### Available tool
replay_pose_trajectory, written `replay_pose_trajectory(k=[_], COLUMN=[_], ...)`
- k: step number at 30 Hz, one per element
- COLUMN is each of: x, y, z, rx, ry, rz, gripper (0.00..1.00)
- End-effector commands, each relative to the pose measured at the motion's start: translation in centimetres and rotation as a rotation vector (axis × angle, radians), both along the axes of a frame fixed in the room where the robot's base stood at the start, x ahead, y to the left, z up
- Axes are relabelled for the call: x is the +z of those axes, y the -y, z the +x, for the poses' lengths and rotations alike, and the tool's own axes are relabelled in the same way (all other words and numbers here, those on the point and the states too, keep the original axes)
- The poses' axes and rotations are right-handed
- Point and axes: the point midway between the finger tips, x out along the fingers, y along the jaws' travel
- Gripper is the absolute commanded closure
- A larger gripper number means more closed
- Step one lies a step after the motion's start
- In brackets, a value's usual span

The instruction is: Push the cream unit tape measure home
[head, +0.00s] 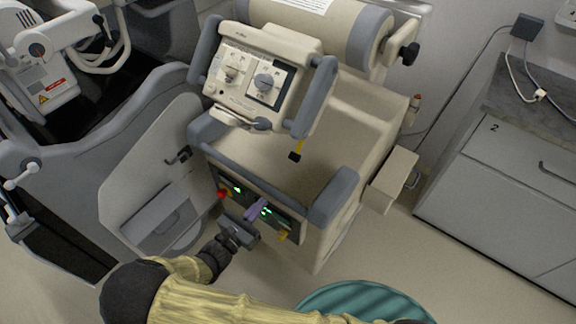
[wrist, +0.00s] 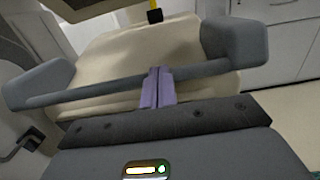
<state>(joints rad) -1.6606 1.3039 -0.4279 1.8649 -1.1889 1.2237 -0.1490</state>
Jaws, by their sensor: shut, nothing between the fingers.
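The cream unit (head: 262,160) is a cream cart with grey bumpers, also in the wrist view (wrist: 115,55). A short yellow strip with a black end, apparently the tape measure (head: 296,154), sticks out below the control head, above the cream top. Its yellow part and black end also show at the top of the wrist view (wrist: 155,14). How far it extends is hard to tell. My gripper (head: 256,209) has its purple fingers shut and empty, in front of the unit's dark front panel, apart from the tape. The wrist view shows the fingers (wrist: 157,88) together below the tape.
A grey rail (wrist: 95,92) crosses the unit's near edge between grey corner bumpers (head: 333,196). The control head (head: 262,78) overhangs the top. A red knob (head: 222,193) is on the front panel. A teal round object (head: 365,303) is at bottom right. Open floor lies right of the unit.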

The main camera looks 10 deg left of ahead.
Motion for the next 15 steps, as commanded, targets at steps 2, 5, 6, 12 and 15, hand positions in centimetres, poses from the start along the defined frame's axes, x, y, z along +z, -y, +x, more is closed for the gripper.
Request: replay_pose_trajectory(k=[2, 5, 6, 12, 15], x=[0.0, 0.0, 0.0, 0.1, 0.1], y=[0.0, 0.0, 0.1, 0.6, 1.2], z=[-0.1, 0.0, 0.0, 1.1, 2.4], rx=[0.000, -0.001, -0.002, -0.005, -0.006], ry=[-0.002, -0.001, -0.002, -0.002, -0.003], rz=[0.001, 0.002, 0.002, 0.001, -0.001], gripper=[1.00, 1.00, 1.00, 1.00, 1.00])
